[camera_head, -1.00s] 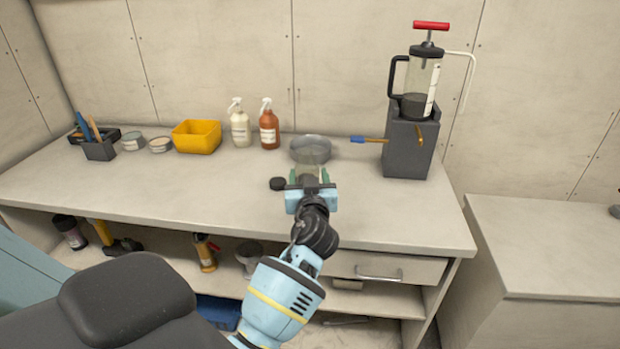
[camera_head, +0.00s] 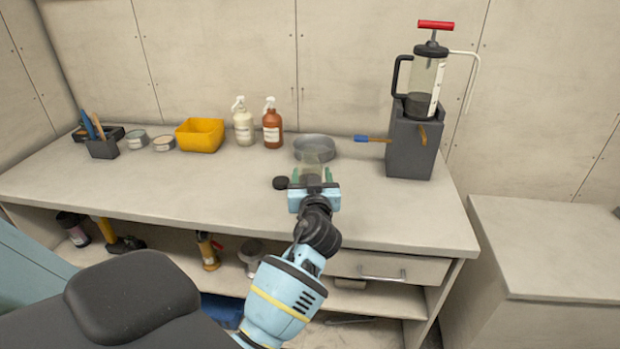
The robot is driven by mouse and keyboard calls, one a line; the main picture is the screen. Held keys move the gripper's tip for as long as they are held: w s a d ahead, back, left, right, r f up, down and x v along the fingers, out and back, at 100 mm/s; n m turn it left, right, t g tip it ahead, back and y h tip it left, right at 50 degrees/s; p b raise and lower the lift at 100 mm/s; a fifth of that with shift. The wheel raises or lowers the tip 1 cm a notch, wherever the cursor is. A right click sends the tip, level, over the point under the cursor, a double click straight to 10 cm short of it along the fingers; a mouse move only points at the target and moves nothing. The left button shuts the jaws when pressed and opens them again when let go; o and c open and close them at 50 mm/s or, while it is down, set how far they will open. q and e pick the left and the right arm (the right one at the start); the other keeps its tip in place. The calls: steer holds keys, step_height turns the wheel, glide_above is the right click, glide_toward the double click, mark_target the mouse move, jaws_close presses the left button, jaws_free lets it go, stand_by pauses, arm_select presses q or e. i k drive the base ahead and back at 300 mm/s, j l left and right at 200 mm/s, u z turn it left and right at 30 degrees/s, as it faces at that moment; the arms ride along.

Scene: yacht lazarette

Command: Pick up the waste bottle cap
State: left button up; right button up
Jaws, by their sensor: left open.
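A small dark round cap (camera_head: 280,183), which looks like the waste bottle cap, lies on the workbench. My left gripper (camera_head: 313,174) is just to its right, apart from it. The gripper is open, with its greenish fingers pointing towards the back wall. A clear, see-through container (camera_head: 316,160) shows between and beyond the fingertips. I cannot tell whether the fingers touch it. The gripper body hides its lower part. My right gripper is out of view.
A round grey pan (camera_head: 314,149) is behind the clear container. A dark stand (camera_head: 410,148) with a pump canister (camera_head: 424,85) is at right, and a blue-tipped brush (camera_head: 368,139) points left from it. Spray bottles (camera_head: 243,128) and a yellow bin (camera_head: 200,136) stand at back left. The front left bench is clear.

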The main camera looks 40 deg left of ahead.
mark_target(280, 182)
steer(key=u, duration=1.35)
